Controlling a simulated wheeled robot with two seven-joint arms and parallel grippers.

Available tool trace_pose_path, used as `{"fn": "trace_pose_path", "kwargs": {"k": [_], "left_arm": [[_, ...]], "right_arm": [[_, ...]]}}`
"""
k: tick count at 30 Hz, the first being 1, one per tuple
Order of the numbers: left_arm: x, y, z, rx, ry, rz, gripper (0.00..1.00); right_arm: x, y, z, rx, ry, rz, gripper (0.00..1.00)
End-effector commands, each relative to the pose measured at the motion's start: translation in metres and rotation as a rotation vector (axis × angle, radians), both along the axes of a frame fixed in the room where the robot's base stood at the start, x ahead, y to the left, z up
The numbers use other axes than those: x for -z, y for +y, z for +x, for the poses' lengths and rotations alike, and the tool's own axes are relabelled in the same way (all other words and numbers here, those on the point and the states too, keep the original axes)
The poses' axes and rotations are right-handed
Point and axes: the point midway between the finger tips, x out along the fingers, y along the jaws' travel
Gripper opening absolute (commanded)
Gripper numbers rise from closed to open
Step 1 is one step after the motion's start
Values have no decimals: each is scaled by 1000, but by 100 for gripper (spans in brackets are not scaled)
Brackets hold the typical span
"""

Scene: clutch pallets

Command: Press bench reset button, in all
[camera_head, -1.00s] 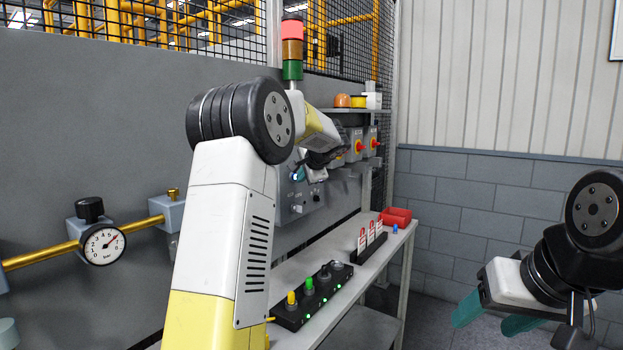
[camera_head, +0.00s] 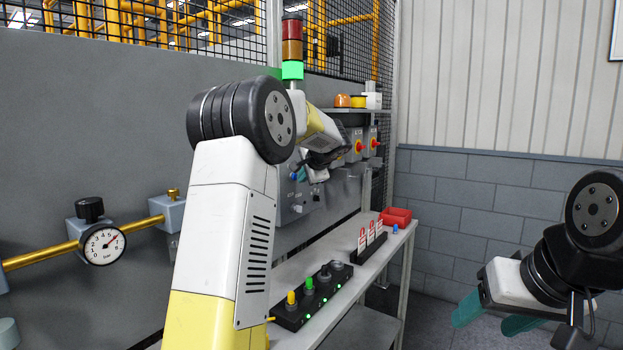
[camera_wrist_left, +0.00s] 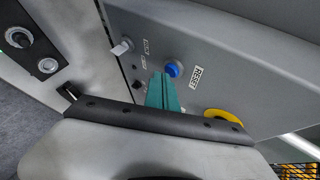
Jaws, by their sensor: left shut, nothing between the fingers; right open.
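The blue reset button (camera_wrist_left: 173,70) sits on a grey panel beside a label reading RESET (camera_wrist_left: 196,77) in the left wrist view. My left gripper (camera_wrist_left: 163,80) is shut and empty, its teal fingertips just left of the button. I cannot tell if they touch it. In the head view the left gripper (camera_head: 297,176) is at the grey control panel (camera_head: 298,207), partly hidden by my arm. The signal tower (camera_head: 292,50) has its green segment lit; red and amber look dark. My right gripper (camera_head: 488,318) is open and empty at lower right, away from the bench.
A bench (camera_head: 350,285) holds a black charger strip (camera_head: 306,308) with yellow and green items, red tags in a rack (camera_head: 370,245) and a red bin (camera_head: 395,216). A yellow-ringed control (camera_wrist_left: 222,116) is close to my left gripper. Floor at right is clear.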

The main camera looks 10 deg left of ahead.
Motion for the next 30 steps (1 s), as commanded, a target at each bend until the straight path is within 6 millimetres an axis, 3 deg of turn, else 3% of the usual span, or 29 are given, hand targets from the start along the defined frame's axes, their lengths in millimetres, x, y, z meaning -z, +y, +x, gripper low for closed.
{"fn": "trace_pose_path", "kwargs": {"k": [17, 30], "left_arm": [[0, -12, -4, 3, -1, 0, 0], [0, -51, -18, 5, 0, 1, 0]], "right_arm": [[0, 0, 0, 0, 0, 0, 59], [0, 0, 0, 0, 0, 0, 59]]}}
